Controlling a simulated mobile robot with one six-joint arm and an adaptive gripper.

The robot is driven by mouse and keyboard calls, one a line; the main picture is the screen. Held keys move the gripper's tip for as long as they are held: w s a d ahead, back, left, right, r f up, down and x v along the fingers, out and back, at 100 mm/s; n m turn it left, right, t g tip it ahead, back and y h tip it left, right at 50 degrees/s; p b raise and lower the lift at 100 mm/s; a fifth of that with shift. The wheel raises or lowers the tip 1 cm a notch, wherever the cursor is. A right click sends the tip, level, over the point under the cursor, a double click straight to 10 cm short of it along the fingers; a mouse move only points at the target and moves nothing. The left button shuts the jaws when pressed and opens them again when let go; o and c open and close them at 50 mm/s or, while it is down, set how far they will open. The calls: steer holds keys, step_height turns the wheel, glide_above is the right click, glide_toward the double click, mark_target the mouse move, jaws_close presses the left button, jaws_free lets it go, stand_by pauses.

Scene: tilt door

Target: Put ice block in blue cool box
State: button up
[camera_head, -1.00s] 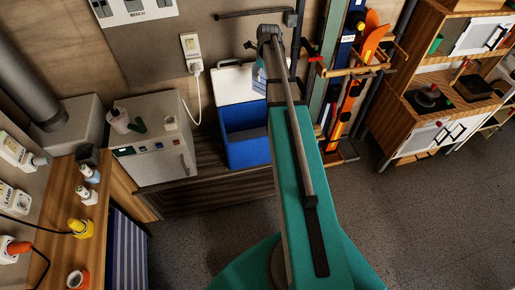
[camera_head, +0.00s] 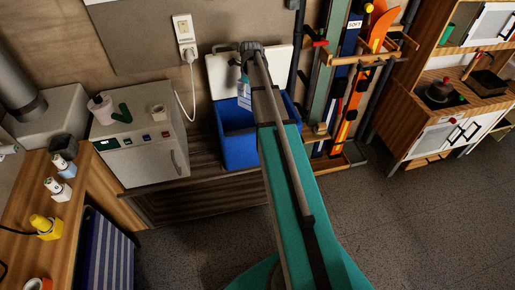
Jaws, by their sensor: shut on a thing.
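The blue cool box (camera_head: 240,151) stands on the wooden bench against the wall. Its white lid (camera_head: 221,78) is raised and leans back, so the top is open. My gripper (camera_head: 245,82) is above the box opening, in front of the lid. It is shut on a pale blue block (camera_head: 244,97), the ice block, which hangs below it. The fingers are small and partly hidden by my arm. My arm also covers the right part of the box. I cannot tell how high the block is over the rim.
A grey box-shaped appliance (camera_head: 148,148) with a cup on top stands left of the cool box. A wall socket (camera_head: 184,36) with a plugged cable is above. A rack with orange skis (camera_head: 350,105) stands to the right.

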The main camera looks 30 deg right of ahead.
steer(key=w+a+f+b, duration=0.2)
steer(key=f+b, duration=0.4)
steer(key=f, duration=0.1)
steer(key=w+a+f+b, duration=0.1)
steer(key=a+f+b, duration=0.1)
steer(key=f+b, duration=0.5)
steer(key=shift+w+f+n+b, duration=0.3)
steer(key=shift+w+f+n, duration=0.1)
steer(key=shift+f, duration=0.05)
steer(key=shift+a, duration=0.1)
step_height(320, 180, down, 6)
steer(key=b, duration=0.6)
steer(key=shift+f, duration=0.15)
jaws_close()
steer(key=shift+f+b, duration=1.85)
steer(key=shift+b, duration=0.2)
steer(key=shift+f+b, duration=0.55)
steer(key=shift+f, duration=0.05)
